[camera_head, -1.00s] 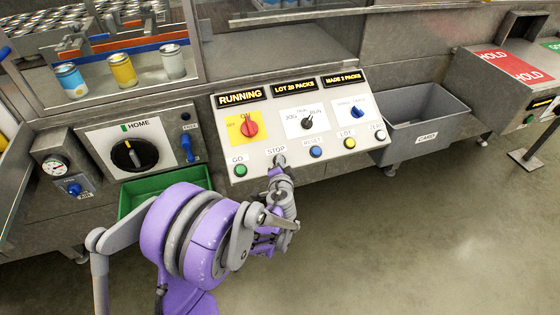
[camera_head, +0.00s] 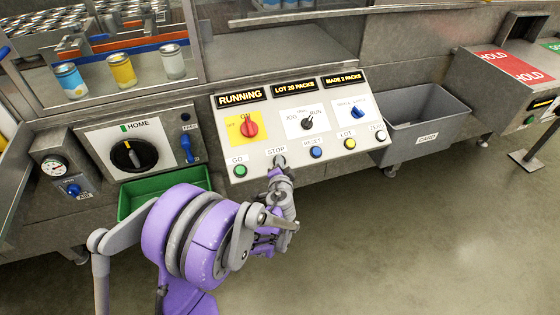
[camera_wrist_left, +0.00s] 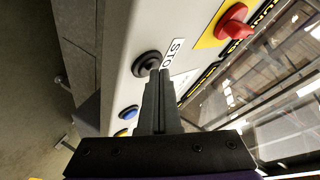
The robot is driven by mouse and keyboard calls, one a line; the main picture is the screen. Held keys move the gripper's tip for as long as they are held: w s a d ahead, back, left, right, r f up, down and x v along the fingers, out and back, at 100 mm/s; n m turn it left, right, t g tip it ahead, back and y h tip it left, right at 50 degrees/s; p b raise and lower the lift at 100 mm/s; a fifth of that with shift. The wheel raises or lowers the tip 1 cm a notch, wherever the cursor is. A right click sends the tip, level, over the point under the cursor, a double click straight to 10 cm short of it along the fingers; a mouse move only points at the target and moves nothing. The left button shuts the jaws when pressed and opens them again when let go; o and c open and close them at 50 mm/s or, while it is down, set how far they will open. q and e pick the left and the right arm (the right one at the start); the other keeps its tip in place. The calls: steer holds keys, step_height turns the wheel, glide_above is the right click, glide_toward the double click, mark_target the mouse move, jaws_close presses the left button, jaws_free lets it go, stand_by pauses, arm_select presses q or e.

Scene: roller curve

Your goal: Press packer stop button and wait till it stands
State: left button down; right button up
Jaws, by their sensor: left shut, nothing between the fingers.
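The control panel (camera_head: 262,128) is white, and its left display (camera_head: 240,97) reads RUNNING. The other displays read LOT 20 PACKS and MADE 2 PACKS. The STOP button (camera_head: 279,159) sits in the lower row between the green GO button (camera_head: 240,171) and the blue RESET button (camera_head: 316,152). It is dark in the left wrist view (camera_wrist_left: 147,64). My left gripper (camera_head: 279,172) is shut and empty, its fingertips at the STOP button. In the left wrist view the closed fingers (camera_wrist_left: 158,74) overlap the button's edge; I cannot tell whether they press it. My right gripper is not in view.
A red rotary switch (camera_head: 249,128) on yellow sits above the lower row. A yellow LOT button (camera_head: 349,143) is to the right. A green tray (camera_head: 135,196) lies below the HOME dial (camera_head: 134,154). A grey CARD bin (camera_head: 430,118) stands right of the panel.

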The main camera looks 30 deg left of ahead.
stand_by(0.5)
arm_select(q)
steer(key=shift+s+d+r+p, duration=0.15)
steer(key=shift+r+p, duration=0.15)
steer(key=shift+r, duration=0.05)
steer(key=shift+s+d+r+p, duration=0.1)
steer(key=shift+d+r+p, duration=0.05)
steer(key=shift+r+p, duration=0.15)
steer(key=r+p, duration=0.1)
steer(key=s+d+r+p, duration=0.1)
steer(key=r, duration=0.1)
steer(key=d+r+p, duration=0.1)
steer(key=shift+s+r, duration=0.15)
steer(key=shift+s, duration=0.15)
stand_by(0.7)
